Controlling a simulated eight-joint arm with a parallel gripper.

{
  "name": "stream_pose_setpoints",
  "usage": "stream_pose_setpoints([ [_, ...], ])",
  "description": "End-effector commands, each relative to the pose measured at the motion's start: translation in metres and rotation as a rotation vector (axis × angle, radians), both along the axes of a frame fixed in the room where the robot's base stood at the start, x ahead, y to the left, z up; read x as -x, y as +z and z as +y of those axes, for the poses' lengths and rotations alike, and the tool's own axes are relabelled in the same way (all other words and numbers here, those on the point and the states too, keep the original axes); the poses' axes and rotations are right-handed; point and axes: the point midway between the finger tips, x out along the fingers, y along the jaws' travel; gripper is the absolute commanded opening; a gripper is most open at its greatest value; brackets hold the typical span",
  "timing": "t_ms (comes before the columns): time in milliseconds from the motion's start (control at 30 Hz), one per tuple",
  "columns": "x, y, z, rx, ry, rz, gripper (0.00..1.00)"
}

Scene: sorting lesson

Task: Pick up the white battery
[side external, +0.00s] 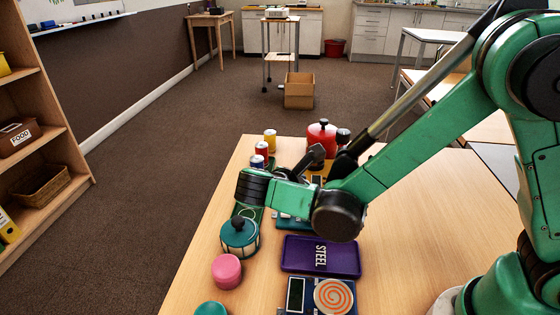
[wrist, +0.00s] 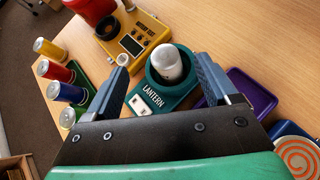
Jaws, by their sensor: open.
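A white cylinder with a rounded, greyish top, which looks like the white battery (wrist: 167,60), stands in the round well of a teal base marked LANTERN (wrist: 150,101) in the wrist view. My gripper (wrist: 162,62) is open, with one finger on each side of the white cylinder and a visible gap on both sides. In the side view my arm hides the cylinder and most of the gripper.
Several coloured cylinders, including a red one (wrist: 55,71), line the left. A yellow device (wrist: 140,35) stands behind the teal base. A purple STEEL tray (side external: 320,267) lies nearby. A lantern (side external: 239,235) and a pink cylinder (side external: 227,271) stand near the table's left edge.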

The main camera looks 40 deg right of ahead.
Motion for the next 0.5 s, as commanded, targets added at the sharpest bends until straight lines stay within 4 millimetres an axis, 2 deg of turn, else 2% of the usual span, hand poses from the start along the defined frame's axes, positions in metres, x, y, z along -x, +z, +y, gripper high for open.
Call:
stream_pose_setpoints([
  [100,0.002,-0.008,0.008,0.096,0.039,0.07,0.8],
  [233,0.004,-0.011,0.007,0.139,0.05,0.103,0.8],
  [500,-0.002,-0.029,-0.024,0.14,0.046,0.106,0.8],
])
